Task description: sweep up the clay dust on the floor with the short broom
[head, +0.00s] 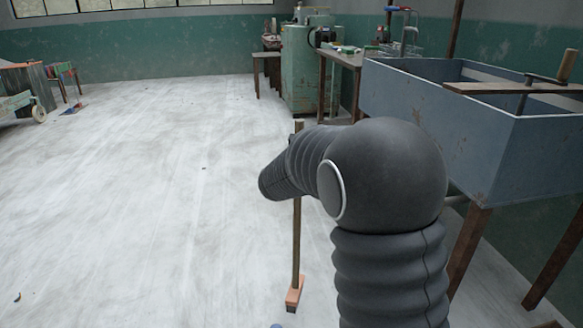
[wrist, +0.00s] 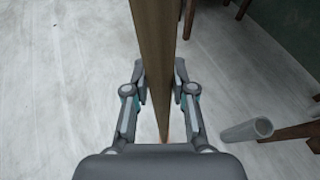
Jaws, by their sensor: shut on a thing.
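The short broom has a long wooden handle (head: 297,245) and an orange-brown head (head: 293,297), which is low near the floor in front of me. It stands nearly upright. In the wrist view the handle (wrist: 155,40) runs between the fingers of my gripper (wrist: 161,82), which is shut on it. In the head view my own arm hides the gripper and part of the handle. The floor (head: 150,180) is pale, with whitish streaks and smears; I cannot tell which of these are clay dust. I see no distinct heap.
A large grey-blue trough (head: 440,105) on wooden legs (head: 468,250) stands close on the right. A green machine (head: 300,68) and a bench (head: 340,60) are at the back. A wheeled cart (head: 22,95) stands far left. A dark speck (head: 204,168) lies mid-floor. The left floor is mostly open.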

